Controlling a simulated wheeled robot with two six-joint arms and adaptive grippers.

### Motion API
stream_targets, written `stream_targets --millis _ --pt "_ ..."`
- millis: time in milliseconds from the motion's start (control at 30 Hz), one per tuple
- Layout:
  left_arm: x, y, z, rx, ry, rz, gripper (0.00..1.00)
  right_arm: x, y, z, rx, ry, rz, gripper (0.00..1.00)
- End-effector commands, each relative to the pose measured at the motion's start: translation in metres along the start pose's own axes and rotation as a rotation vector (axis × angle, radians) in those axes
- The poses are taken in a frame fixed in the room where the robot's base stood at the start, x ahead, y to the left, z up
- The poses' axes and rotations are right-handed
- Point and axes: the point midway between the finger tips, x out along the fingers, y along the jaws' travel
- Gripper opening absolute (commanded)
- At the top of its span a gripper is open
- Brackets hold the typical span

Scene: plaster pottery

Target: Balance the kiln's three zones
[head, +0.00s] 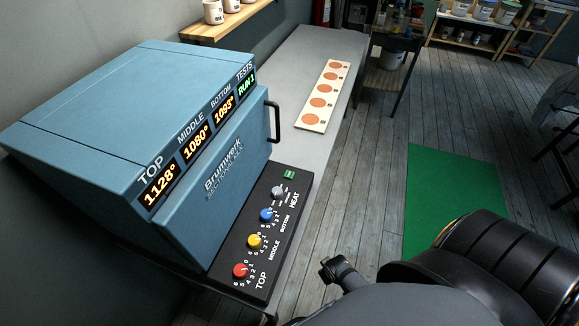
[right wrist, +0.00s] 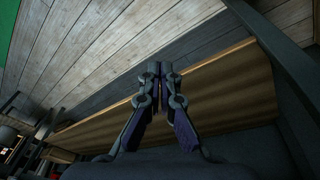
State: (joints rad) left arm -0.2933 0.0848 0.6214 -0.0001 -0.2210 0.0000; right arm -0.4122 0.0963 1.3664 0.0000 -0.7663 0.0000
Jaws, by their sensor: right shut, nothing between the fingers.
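The blue kiln (head: 110,100) stands at the left with its door shut. Its displays read top 1128° (head: 160,187), middle 1080° (head: 197,141), bottom 1093° (head: 225,108) and tests RUN 1 (head: 247,83). On the black control panel (head: 285,225) are a red top knob (head: 240,271), a yellow middle knob (head: 254,241), a blue bottom knob (head: 267,215), a grey heat knob (head: 278,192) and a green button (head: 289,174). Exact knob settings are too small to tell. My right gripper (right wrist: 160,72) is shut and empty, away from the panel. My left gripper is out of view.
A pale board with several orange discs (head: 324,96) lies on the grey bench (head: 318,50) beyond the kiln. The kiln's door handle (head: 275,122) sticks out above the panel. A green mat (head: 450,195) lies on the wooden floor. Shelves with tubs stand at the back.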

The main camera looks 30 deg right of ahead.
Motion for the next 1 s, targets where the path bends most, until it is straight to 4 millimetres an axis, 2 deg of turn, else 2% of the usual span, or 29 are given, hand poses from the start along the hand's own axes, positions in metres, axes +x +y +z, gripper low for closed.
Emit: stream_targets --millis 33,100,267,500,600,667,700,900,1000 --pt "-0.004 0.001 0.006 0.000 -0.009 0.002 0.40 -0.021 0.001 -0.017 -0.002 0.014 0.001 0.00" --pt "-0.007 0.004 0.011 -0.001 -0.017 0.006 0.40 -0.049 0.002 -0.039 -0.005 0.029 0.002 0.00" --pt "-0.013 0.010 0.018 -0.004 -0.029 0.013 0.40 -0.117 0.003 -0.081 -0.003 0.066 0.000 0.00" --pt "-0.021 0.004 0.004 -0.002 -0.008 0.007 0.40 -0.220 0.004 -0.143 0.044 0.166 -0.037 0.00" --pt "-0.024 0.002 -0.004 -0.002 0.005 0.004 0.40 -0.253 0.003 -0.176 0.093 0.233 -0.084 0.00" --pt "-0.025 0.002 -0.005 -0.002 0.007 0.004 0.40 -0.266 0.004 -0.200 0.135 0.276 -0.122 0.00" --pt "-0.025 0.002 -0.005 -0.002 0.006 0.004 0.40 -0.274 0.005 -0.217 0.169 0.308 -0.152 0.00" --pt "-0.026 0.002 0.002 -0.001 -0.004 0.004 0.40 -0.299 0.025 -0.303 0.380 0.431 -0.311 0.00" --pt "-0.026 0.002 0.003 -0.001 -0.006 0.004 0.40 -0.309 0.037 -0.331 0.468 0.468 -0.371 0.00"
